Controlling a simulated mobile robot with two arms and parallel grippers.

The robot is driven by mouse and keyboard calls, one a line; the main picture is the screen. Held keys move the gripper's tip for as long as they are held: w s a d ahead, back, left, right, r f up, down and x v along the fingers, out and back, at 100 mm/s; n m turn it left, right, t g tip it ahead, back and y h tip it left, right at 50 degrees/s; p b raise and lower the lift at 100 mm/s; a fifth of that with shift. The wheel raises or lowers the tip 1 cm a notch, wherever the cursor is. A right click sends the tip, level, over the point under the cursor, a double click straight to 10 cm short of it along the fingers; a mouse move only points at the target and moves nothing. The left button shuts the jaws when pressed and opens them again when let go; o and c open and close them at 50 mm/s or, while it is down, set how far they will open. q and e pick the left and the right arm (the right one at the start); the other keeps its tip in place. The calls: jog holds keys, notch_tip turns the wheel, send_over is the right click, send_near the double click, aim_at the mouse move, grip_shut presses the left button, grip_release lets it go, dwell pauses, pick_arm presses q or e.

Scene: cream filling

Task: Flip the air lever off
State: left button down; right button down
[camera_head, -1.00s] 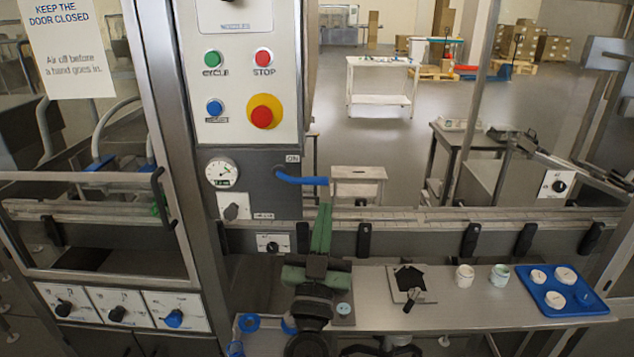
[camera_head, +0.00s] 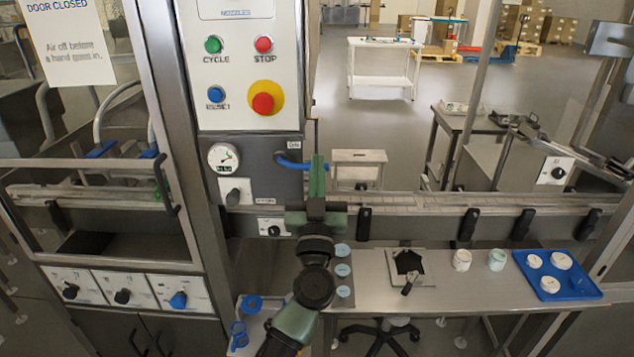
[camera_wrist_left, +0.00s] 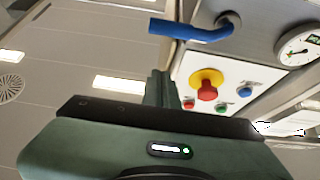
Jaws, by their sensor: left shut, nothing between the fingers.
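The blue air lever (camera_head: 292,163) sits on the grey panel under the control box and points right, roughly level. A small label stands above its pivot. My left gripper (camera_head: 317,160) is shut and empty. Its upright green fingers overlap the outer end of the lever in the head view, hiding part of it. In the left wrist view the lever (camera_wrist_left: 195,31) shows beyond the tips of the shut fingers (camera_wrist_left: 160,78), with a visible gap in the picture. My right gripper is not in view.
A pressure gauge (camera_head: 223,158) and a grey knob (camera_head: 233,197) are left of the lever. The red emergency stop (camera_head: 264,103) is above. The conveyor rail (camera_head: 430,203) runs behind my arm. A bench holds a blue tray (camera_head: 590,290) and jars.

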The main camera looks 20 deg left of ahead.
pick_arm(q)
jog(key=shift+w+a+f+b, duration=0.1)
jog(key=shift+w+a+f, duration=0.1)
jog(key=shift+w+f, duration=0.3)
jog(key=shift+w+a+f+b, duration=0.15)
jog(key=shift+w+f, duration=0.1)
jog(key=shift+w, duration=0.4)
jog(key=shift+w+a+f+b, duration=0.1)
jog(key=shift+w+a+f, duration=0.1)
jog(key=shift+w+f, duration=0.3)
jog(key=shift+w+r, duration=0.1)
